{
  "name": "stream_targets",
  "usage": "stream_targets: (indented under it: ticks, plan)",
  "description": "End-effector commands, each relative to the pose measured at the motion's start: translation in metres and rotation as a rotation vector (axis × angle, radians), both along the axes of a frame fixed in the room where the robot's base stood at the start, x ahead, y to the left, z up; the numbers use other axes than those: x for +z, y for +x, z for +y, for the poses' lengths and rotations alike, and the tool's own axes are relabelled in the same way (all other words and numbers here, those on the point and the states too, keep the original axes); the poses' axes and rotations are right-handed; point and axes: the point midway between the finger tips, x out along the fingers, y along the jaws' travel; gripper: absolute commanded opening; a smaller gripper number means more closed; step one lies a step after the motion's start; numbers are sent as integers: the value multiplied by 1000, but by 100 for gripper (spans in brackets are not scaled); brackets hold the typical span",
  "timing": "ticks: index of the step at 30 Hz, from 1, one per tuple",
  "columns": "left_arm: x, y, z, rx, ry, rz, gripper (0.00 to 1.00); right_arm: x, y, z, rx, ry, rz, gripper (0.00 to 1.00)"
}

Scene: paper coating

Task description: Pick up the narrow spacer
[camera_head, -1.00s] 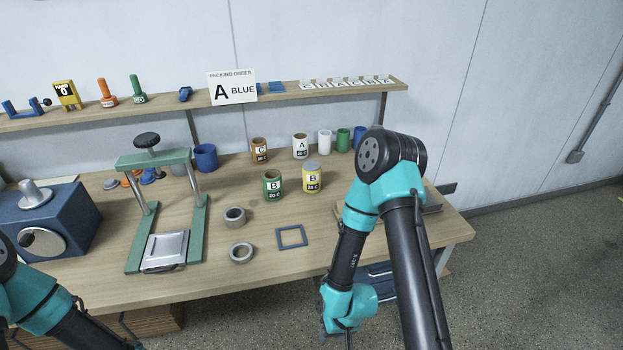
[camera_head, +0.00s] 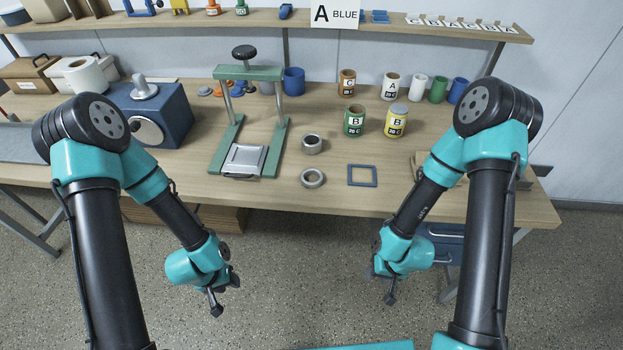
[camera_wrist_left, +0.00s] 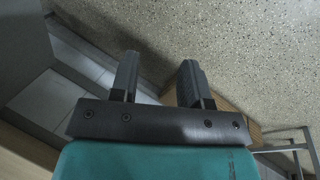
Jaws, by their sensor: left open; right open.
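Two grey rings lie on the table right of the green press. The rear ring (camera_head: 312,144) looks taller. The front ring (camera_head: 313,178) looks lower and may be the narrow spacer; I cannot tell for sure. My left gripper (camera_head: 226,296) hangs in front of the table, below its edge and left of the rings. In the left wrist view its two fingers (camera_wrist_left: 157,72) are apart with nothing between them. My right gripper (camera_head: 384,285) hangs in front of the table, right of the rings. Its fingers are partly hidden, and no held object shows.
The green press (camera_head: 248,73) stands left of the rings, with a blue box (camera_head: 172,108) beyond it. A blue square frame (camera_head: 362,176) lies right of the front ring. Green (camera_head: 354,121) and yellow (camera_head: 396,121) cans stand behind. The table front by the rings is clear.

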Motion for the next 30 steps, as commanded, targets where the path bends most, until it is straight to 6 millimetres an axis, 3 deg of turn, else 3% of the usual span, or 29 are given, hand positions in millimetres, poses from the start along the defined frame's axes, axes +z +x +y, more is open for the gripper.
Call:
stream_targets:
  ticks: [5,23,30]
  plan:
    - [0,0,0,0,0,0,43,0,0,0,0,0,0,43]
    - [0,0,0,0,0,0,100,0,0,0,0,0,0,43]
    - [0,2,1,2,1,-3,100,0,0,0,0,0,0,43]
